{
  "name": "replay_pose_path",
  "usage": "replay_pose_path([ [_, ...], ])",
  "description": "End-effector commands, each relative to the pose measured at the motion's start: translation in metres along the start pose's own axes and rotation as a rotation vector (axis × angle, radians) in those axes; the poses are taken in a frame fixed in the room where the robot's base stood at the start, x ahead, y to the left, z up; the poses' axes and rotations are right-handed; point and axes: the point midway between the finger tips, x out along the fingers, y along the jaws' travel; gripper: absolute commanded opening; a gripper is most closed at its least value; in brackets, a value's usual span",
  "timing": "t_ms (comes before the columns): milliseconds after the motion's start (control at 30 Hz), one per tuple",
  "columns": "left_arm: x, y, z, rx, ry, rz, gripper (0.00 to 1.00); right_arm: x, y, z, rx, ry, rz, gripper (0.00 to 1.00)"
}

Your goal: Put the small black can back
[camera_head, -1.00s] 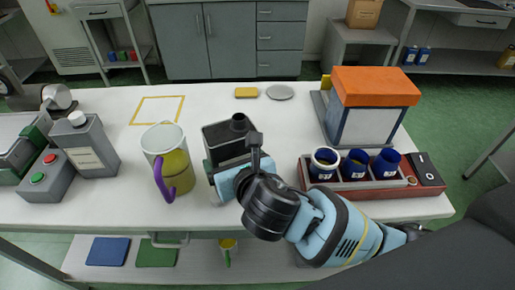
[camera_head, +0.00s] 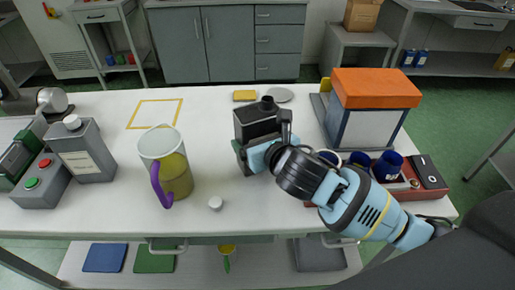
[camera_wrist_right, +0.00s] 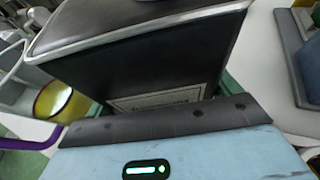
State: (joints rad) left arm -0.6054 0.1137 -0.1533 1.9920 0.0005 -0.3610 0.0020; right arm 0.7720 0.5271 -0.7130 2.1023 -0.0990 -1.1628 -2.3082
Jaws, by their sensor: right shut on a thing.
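The small black can (camera_head: 257,121), with a dark spout on top, is near the middle of the table in the head view. My right gripper (camera_head: 258,152) is shut on its near side. The can looks roughly upright; its base is partly hidden, so I cannot tell whether it touches the table. In the right wrist view the can (camera_wrist_right: 140,60) fills the upper part, with a pale label (camera_wrist_right: 160,98) low on its face just above the gripper. A yellow outlined square (camera_head: 155,127) lies empty on the table at the back left. My left gripper is not in view.
A jug (camera_head: 163,147) with yellow liquid and purple handle stands left of the can. A small white cap (camera_head: 215,203) lies in front. A grey can (camera_head: 88,155) is further left. An orange-topped box (camera_head: 375,89) and a rack with blue cups (camera_head: 386,165) are right.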

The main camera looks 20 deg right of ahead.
Motion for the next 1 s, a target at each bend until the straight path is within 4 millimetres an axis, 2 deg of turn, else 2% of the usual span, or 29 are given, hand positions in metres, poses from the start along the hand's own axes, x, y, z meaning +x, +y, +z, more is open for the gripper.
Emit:
replay_pose_path([
  [33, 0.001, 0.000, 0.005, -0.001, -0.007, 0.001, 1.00, 0.003, 0.002, -0.012, 0.003, 0.008, 0.005, 0.48],
  [200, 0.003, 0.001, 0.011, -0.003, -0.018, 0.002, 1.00, 0.010, 0.002, -0.028, 0.003, 0.006, 0.004, 0.48],
  [633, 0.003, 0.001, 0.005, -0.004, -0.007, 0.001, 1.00, 0.011, 0.002, -0.030, 0.000, 0.002, 0.003, 0.48],
  [667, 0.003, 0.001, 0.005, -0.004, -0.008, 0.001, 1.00, 0.011, 0.002, -0.031, 0.000, 0.004, 0.003, 0.93],
  [700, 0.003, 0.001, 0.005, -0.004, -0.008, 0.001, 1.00, 0.011, 0.002, -0.031, 0.001, 0.004, 0.003, 0.98],
  [1000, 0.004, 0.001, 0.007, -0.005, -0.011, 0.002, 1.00, 0.011, 0.002, -0.030, 0.002, 0.005, 0.004, 1.00],
])
